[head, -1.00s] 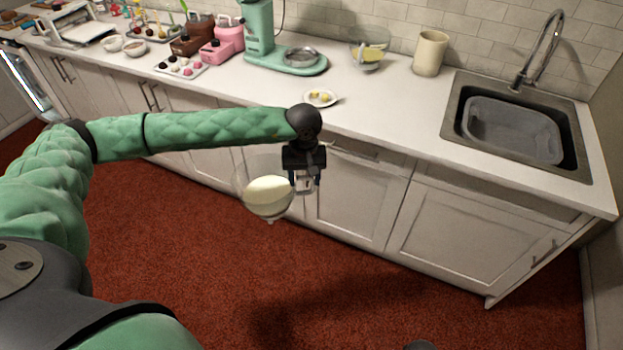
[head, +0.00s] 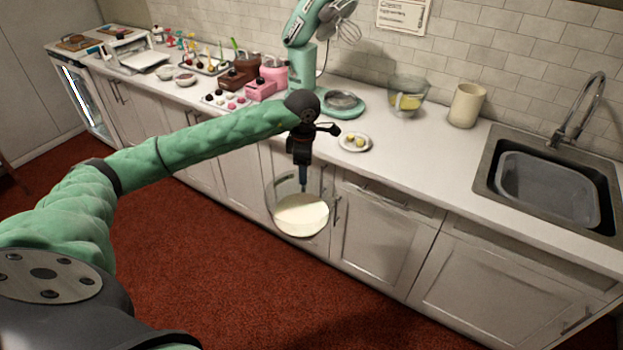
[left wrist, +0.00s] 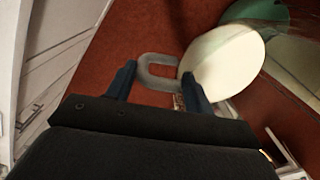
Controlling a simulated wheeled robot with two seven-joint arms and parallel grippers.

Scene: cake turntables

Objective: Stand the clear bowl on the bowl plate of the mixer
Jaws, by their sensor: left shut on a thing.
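The clear bowl (head: 300,214) holds a pale cream mass and hangs in front of the cabinet doors, lower than the counter top. My left gripper (head: 303,186) is above it and shut on its grey handle, which shows between the fingers in the left wrist view (left wrist: 155,62). The bowl looks roughly level in the head view. The green mixer (head: 302,62) stands at the back of the counter with its head tilted up and a whisk (head: 343,30) hanging from it. My right gripper is out of view.
A small plate (head: 354,142) with yellow pieces lies near the counter's front edge. A clear vessel with yellow contents (head: 407,102), a beige cup (head: 466,105) and a sink (head: 545,185) are to the right. Pink and brown items crowd the mixer's left. Bare counter (head: 420,150) lies before the vessel.

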